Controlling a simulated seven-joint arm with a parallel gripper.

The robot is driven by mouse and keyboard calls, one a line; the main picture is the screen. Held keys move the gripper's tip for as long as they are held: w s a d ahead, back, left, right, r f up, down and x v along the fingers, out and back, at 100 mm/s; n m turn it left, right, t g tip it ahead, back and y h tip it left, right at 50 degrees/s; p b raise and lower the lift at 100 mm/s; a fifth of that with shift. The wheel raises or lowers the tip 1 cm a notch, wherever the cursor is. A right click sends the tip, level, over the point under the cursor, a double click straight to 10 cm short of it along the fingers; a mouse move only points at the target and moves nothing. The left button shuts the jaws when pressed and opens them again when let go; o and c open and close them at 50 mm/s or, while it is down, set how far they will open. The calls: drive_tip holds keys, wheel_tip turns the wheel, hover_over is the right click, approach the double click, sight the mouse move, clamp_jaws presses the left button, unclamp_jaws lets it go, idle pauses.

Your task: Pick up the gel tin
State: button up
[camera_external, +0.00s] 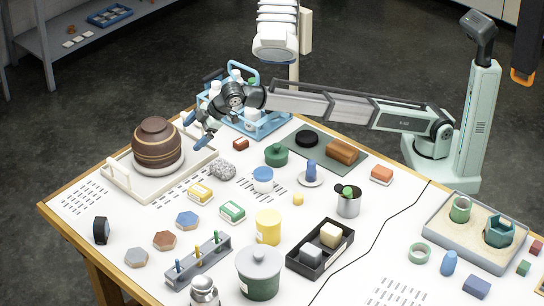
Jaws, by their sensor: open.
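No label reads as gel tin, so I cannot tell for sure which thing it is. Possible round containers are a small white jar with a blue top (262,182), a flat black round piece (306,138) on the green mat, and a yellow cylinder (268,228). My gripper (203,134) is at the back left, above the table between the brown striped pot and the blue rack. Its blue fingers are apart, and I see nothing held between them. All three containers are to its right, apart from it.
The brown striped pot (158,145) stands in a white tray (118,174) left of my gripper. The blue rack (274,125) is close behind it. A black cable (392,223) crosses the table.

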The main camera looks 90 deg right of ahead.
drive_tip(key=s+a+f+n+g+y, duration=0.1)
drive_tip(key=s+a+n+g, duration=0.1)
drive_tip(key=s+a, duration=0.5)
drive_tip(key=s+a+f+n+g+y, duration=0.25)
drive_tip(key=s+a, duration=0.25)
drive_tip(key=a, duration=0.5)
drive_tip(key=n+g, duration=0.3)
drive_tip(key=n, duration=0.2)
approach(268, 216)
drive_tip(key=shift+w+f, duration=0.2)
drive_tip(key=shift+f, duration=0.05)
drive_tip(key=shift+s+a+f, duration=0.15)
drive_tip(key=shift+a+f, duration=0.05)
drive_tip(key=x, duration=0.8)
drive_tip(key=shift+s+d+x, duration=0.1)
drive_tip(key=shift+x, duration=1.25)
drive_tip(key=shift+s+d+x, duration=0.1)
drive_tip(key=shift+x, duration=1.25)
drive_tip(key=c, duration=1.1)
